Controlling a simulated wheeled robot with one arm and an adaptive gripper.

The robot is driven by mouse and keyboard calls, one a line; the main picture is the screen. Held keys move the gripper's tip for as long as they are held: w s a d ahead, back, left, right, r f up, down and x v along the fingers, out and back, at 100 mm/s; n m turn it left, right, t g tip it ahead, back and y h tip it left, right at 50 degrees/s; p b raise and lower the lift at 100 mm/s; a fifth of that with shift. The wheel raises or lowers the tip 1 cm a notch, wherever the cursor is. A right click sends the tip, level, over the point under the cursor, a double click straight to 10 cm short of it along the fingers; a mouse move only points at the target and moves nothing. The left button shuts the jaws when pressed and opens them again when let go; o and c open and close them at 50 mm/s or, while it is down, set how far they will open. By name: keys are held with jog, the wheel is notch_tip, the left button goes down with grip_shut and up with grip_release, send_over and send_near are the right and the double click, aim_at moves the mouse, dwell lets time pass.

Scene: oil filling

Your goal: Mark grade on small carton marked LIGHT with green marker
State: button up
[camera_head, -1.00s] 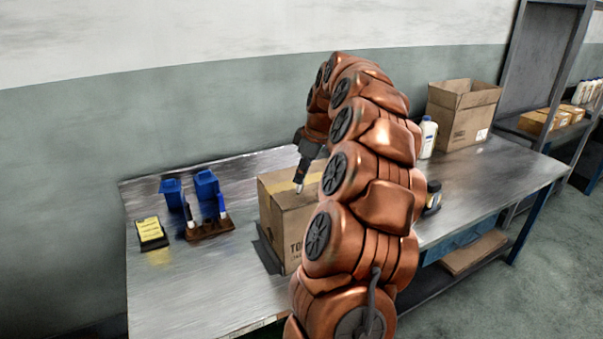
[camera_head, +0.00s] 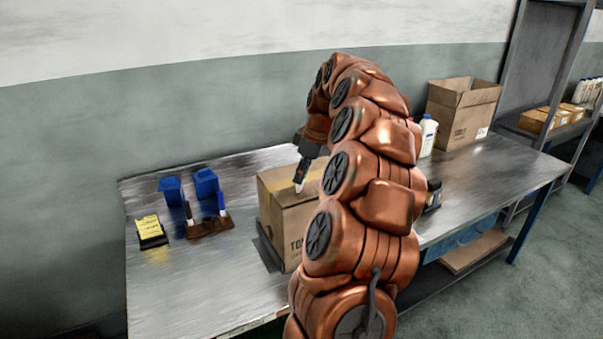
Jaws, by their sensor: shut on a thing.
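A closed cardboard carton (camera_head: 283,222) with yellow tape across its top stands on the bench. Dark print starting with "TO" shows on its front; my arm hides the rest, and I cannot read LIGHT. My gripper (camera_head: 301,177) is over the carton's top, pointing down, shut on a slim marker (camera_head: 298,187) with a pale lower end. The marker's colour is not clear. Its end is at or just above the carton's top; I cannot tell whether it touches.
A brown holder (camera_head: 210,227) with upright pens, two blue bins (camera_head: 206,184) and a black-and-yellow pad (camera_head: 150,229) are on the left. White bottle (camera_head: 428,137), dark jar (camera_head: 434,194) and open carton (camera_head: 463,112) are on the right. The front left bench is clear.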

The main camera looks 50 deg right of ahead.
jog(key=shift+s+d+b, duration=0.2)
jog(key=shift+d+b, duration=0.4)
jog(key=shift+b, duration=0.1)
dwell(1.2)
jog(key=shift+r, duration=0.1)
jog(key=shift+r+p, duration=1.3)
jog(key=shift+r, duration=2.15)
jog(key=shift+a, duration=0.1)
